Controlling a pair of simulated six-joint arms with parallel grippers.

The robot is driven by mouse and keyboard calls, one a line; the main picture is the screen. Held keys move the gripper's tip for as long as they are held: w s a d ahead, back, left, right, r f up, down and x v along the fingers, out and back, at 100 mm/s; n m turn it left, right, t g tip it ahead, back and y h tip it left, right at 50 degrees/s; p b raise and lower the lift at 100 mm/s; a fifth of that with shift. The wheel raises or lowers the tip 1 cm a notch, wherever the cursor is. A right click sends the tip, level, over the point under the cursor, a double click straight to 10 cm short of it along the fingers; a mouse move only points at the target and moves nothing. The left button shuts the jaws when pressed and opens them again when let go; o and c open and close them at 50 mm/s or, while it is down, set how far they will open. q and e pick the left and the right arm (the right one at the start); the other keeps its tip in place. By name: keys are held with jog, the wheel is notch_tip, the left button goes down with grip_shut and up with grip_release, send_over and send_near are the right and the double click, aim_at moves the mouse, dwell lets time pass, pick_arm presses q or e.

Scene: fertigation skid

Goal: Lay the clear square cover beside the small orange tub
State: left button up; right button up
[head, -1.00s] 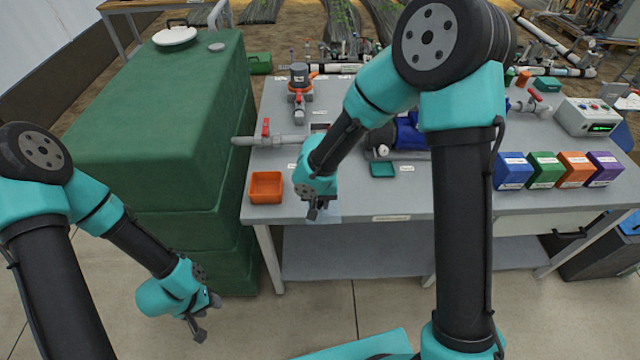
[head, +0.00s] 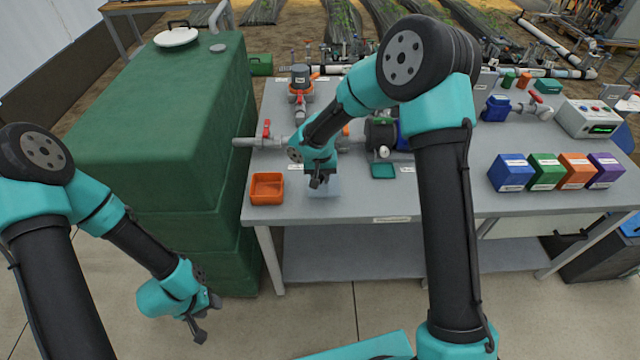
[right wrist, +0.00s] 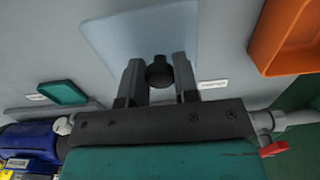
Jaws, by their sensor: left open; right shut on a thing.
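The clear square cover shows as a pale bluish see-through sheet (head: 322,187) just under my right gripper in the head view. In the right wrist view the cover (right wrist: 125,38) has a dark round knob, and my right gripper (right wrist: 159,75) is shut on that knob. The small orange tub (head: 267,188) stands on the bench's front left corner, left of the cover; it also shows in the right wrist view (right wrist: 290,40). Whether the cover touches the bench or hangs just above it I cannot tell. My left gripper (head: 203,322) is open and empty, low in front of the green tank.
The grey bench (head: 375,206) is bare around the cover. A small teal tray (head: 383,171) lies to the right, and a pipe with a red-handled valve (head: 266,130) runs behind the tub. Several coloured boxes (head: 511,172) stand farther right. A green tank (head: 150,120) borders the left.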

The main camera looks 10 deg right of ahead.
aim_at(321, 176)
jog(key=shift+w+f, duration=0.1)
jog(key=shift+f, duration=1.7)
jog(key=shift+f, duration=0.1)
jog(key=o, duration=1)
jog(key=shift+c, duration=0.2)
notch_tip(321, 176, up, 12)
jog(key=shift+r, duration=0.15)
jog(key=shift+d, duration=0.1)
